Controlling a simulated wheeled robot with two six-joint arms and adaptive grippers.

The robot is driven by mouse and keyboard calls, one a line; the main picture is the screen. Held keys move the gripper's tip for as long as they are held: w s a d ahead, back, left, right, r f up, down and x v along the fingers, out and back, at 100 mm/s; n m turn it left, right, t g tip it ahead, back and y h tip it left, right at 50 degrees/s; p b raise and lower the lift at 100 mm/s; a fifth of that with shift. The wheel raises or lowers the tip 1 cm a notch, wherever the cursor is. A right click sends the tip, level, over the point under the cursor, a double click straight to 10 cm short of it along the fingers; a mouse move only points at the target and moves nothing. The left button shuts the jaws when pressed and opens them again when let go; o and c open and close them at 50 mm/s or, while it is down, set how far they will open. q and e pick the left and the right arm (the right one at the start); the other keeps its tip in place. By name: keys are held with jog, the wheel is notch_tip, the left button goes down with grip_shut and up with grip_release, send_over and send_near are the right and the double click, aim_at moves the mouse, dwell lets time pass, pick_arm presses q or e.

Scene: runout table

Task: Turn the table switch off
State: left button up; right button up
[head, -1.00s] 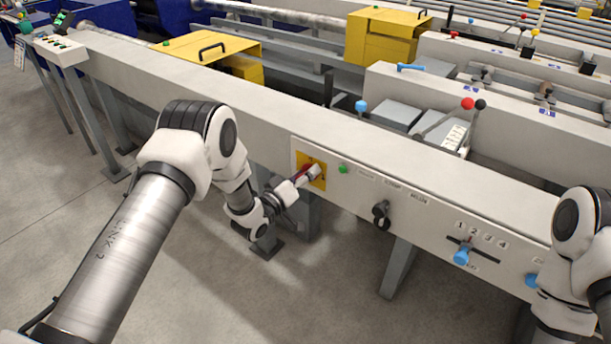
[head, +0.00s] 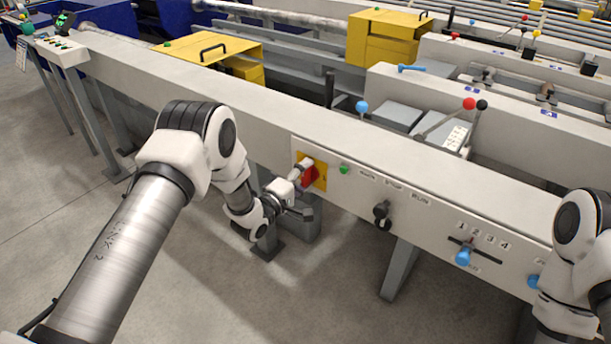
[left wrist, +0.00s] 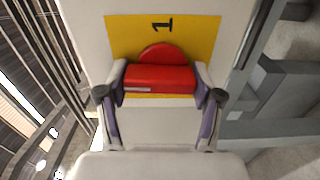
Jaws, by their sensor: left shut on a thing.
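The table switch is a red rotary knob (head: 310,177) on a yellow plate (head: 321,174) on the table's front panel. My left gripper (head: 303,179) is at the knob, with one finger above it and the other lower down. In the left wrist view, the gripper (left wrist: 160,82) is shut on the red handle (left wrist: 160,76), one finger on each side. A black "1" shows on the yellow plate (left wrist: 195,28) there, reading sideways. The rest of the plate's marking is hidden. My right gripper is not in view; only part of that arm shows at the right.
A green button (head: 344,169) sits just right of the plate. Further right are a black selector knob (head: 381,212) and a blue-handled slide lever (head: 463,256). A grey table leg stands below the plate. The floor in front is clear.

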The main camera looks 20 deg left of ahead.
pick_arm(q)
jog(key=shift+a+n, duration=0.1)
jog(key=shift+n, duration=0.2)
jog(key=o, duration=1.2)
jog(key=shift+a, duration=0.1)
jog(key=shift+c, duration=0.2)
jog(key=v, duration=1.2)
